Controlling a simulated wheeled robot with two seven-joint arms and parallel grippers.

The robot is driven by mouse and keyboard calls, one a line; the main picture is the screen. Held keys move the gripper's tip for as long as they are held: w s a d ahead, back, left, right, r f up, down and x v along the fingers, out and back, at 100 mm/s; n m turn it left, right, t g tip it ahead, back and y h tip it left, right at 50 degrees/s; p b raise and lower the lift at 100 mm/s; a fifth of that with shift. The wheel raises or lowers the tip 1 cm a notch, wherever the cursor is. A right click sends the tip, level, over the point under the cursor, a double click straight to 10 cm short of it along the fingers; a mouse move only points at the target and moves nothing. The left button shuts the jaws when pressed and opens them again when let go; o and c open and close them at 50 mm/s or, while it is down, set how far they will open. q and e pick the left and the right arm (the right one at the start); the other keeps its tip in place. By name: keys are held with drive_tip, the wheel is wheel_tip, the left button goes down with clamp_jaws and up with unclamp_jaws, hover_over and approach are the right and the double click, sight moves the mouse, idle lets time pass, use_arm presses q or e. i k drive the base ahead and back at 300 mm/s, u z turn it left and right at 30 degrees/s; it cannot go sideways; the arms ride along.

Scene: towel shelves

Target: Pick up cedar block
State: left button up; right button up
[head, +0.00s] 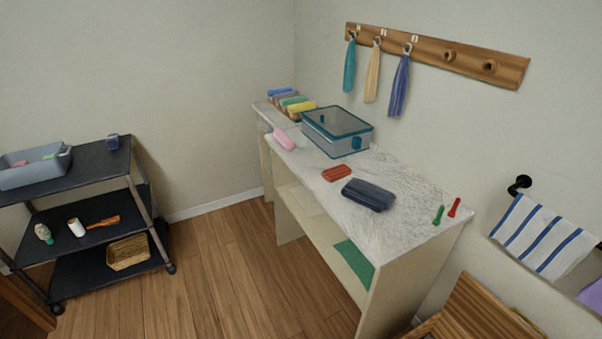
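I cannot surely make out the cedar block. A small reddish-brown block-like piece (337,174) lies flat on the marble-patterned counter top (395,178); it is too small to tell whether it is cedar. Neither of my grippers is in view.
A pink roll (284,139), a green peg (438,215) and a red peg (454,207) lie on the counter. A black cart (92,159) stands left, with a grey bin (33,166) on top. Wooden floor (230,270) between is clear. A slatted wooden piece (478,312) stands front right.

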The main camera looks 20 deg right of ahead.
sight(332, 174)
drive_tip(key=i, duration=0.85)
drive_tip(key=z, duration=1.15)
